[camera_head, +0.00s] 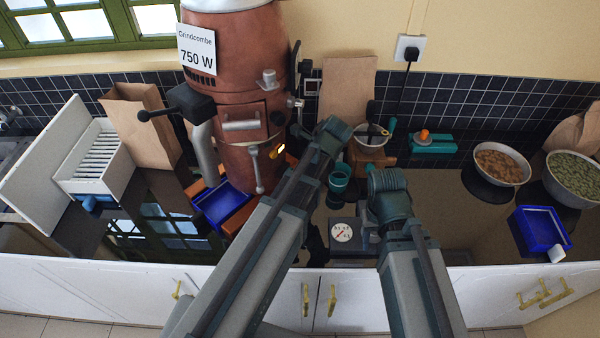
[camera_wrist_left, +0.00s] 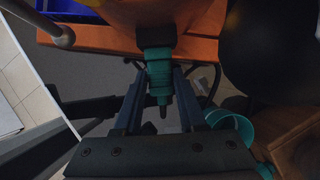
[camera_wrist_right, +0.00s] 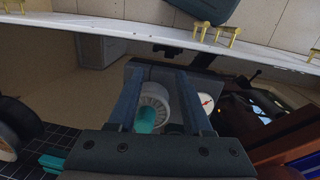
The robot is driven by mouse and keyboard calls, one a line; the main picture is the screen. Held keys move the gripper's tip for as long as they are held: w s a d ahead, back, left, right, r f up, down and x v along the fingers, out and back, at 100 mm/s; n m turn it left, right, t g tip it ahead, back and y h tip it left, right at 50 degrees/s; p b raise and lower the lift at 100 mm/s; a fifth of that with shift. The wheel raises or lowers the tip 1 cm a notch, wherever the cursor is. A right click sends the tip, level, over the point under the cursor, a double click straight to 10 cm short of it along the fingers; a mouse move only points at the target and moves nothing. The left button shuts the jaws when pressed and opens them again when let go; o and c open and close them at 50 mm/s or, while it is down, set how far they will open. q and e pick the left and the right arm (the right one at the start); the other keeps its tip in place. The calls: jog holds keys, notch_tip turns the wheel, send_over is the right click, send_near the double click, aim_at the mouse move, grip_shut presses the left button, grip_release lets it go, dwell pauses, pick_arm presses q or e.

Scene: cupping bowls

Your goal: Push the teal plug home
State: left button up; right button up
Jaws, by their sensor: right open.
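The teal plug (camera_wrist_left: 159,75) shows in the left wrist view, its far end against a dark socket piece (camera_wrist_left: 157,35) by the orange base. Whether it is fully seated I cannot tell. My left gripper (camera_wrist_left: 160,85) has a finger on each side of the plug and looks shut on it. In the head view the left wrist (camera_head: 333,133) is at the right of the copper roaster (camera_head: 240,90) and I cannot make out the plug. My right gripper (camera_wrist_right: 160,72) is open above a grey box with a round dial (camera_wrist_right: 207,102); a pale ribbed round piece (camera_wrist_right: 157,92) lies between its fingers.
A teal cup (camera_head: 340,174) stands between my arms. A blue tray (camera_head: 224,205) is below the roaster, another (camera_head: 540,230) at right. Bowls of brown (camera_head: 502,160) and green (camera_head: 577,175) beans stand at right. A wall plug (camera_head: 410,50) has a black cord. Dark counter is free right of centre.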

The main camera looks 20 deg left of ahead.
pick_arm(q)
jog(key=o, duration=0.5)
jog(key=shift+a, duration=0.1)
jog(key=p+v, duration=1.2)
jog(key=v, duration=0.2)
jog(key=shift+f, duration=0.1)
jog(key=s+d+f+n+h+b, duration=0.1)
jog(key=s+d+f+n+b, duration=0.1)
jog(key=s+f+n+b, duration=0.1)
jog(key=s+d+f+n+h+b, duration=0.1)
jog(key=s+d+f+n+b, duration=0.1)
jog(key=s+f+n+b, duration=0.2)
jog(key=s+d+f+n+g+h+b, duration=0.1)
jog(key=s+d+f+n+b, duration=0.2)
jog(key=s+f+n, duration=0.3)
jog(key=shift+s+d+f+n+h+b, duration=0.1)
jog(key=shift+s+n+h+b, duration=0.1)
jog(key=shift+n, duration=0.7)
jog(key=shift+s+f+n+h+b, duration=0.1)
jog(key=shift+n+h+b, duration=0.1)
jog(key=shift+n, duration=0.7)
